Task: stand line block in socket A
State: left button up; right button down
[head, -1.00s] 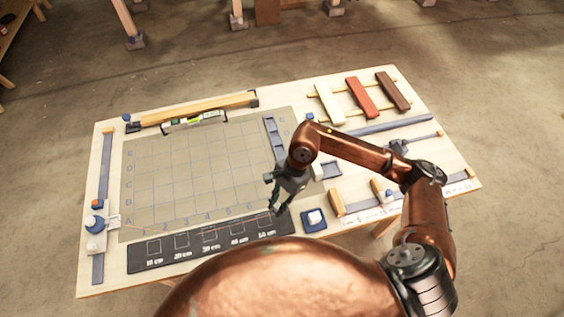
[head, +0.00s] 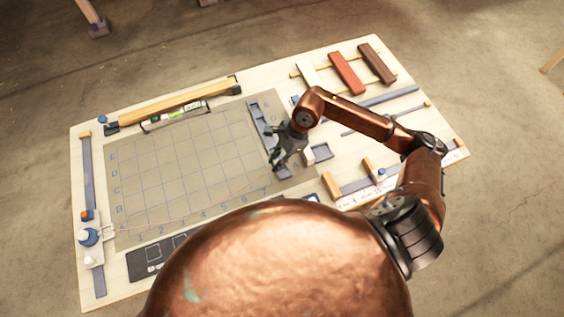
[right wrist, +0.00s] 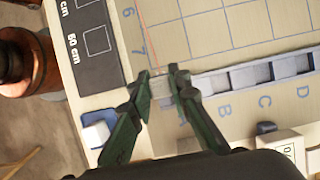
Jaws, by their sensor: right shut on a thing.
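My right gripper (head: 276,168) is at the right edge of the gridded mat, by the A end of the blue socket strip (head: 260,124). In the right wrist view its green fingers (right wrist: 159,80) are shut on a small pale block (right wrist: 160,90), the line block, largely covered by them. A thin reddish line runs from it across the mat. The strip (right wrist: 250,74) continues right of the fingers, past letters B, C and D. Socket A is hidden by the fingers, so I cannot tell whether the block is in it. My left gripper is not in view.
A white cube (right wrist: 97,134) sits on a blue pad beside the black size board (right wrist: 88,40). A yellow beam (head: 175,102) lies at the back; coloured laths (head: 346,72) lie back right. The mat (head: 180,175) is mostly clear.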

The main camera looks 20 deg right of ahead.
jog(key=d+f, duration=0.1)
jog(key=w+d+f, duration=0.1)
jog(key=f, duration=0.1)
jog(key=shift+w+d+f, duration=0.15)
jog(key=shift+d+f, duration=0.05)
jog(key=shift+d, duration=0.05)
jog(key=f, duration=0.1)
jog(key=f+p, duration=0.1)
jog(key=f, duration=0.1)
jog(key=shift+d, duration=0.25)
jog(key=shift+w+f, duration=0.1)
jog(key=shift+f, duration=0.25)
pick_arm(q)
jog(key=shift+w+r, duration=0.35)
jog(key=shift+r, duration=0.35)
pick_arm(e)
jog(key=shift+f, duration=0.15)
jog(key=c, duration=1.7)
grip_release()
jog(key=shift+c, duration=0.2)
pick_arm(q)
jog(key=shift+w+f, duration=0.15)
